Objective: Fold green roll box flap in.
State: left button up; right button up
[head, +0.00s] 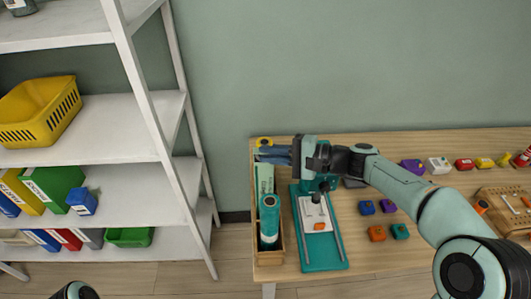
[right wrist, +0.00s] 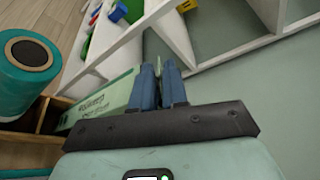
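The green roll box (head: 265,180) is a long pale green carton in a wooden tray at the table's left end. In the right wrist view the box (right wrist: 105,104) shows dark lettering on its side. My right gripper (head: 262,154) is above the far end of the box, its blue fingers pointing left. In the right wrist view the fingers (right wrist: 162,66) are close together, beside the box's end. A thin pale green sliver shows between their tips; I cannot tell whether it is the flap or whether they grip it. My left gripper is out of view.
A teal roll (head: 269,218) stands in front in the wooden tray (head: 282,236). A teal press (head: 325,254) is right of the tray. Small coloured blocks (head: 377,233) lie further right. A white shelf (head: 185,135) stands left of the table.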

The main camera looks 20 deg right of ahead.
jog(key=v, duration=1)
jog(key=shift+s+d+b, duration=0.15)
jog(key=shift+b, duration=0.2)
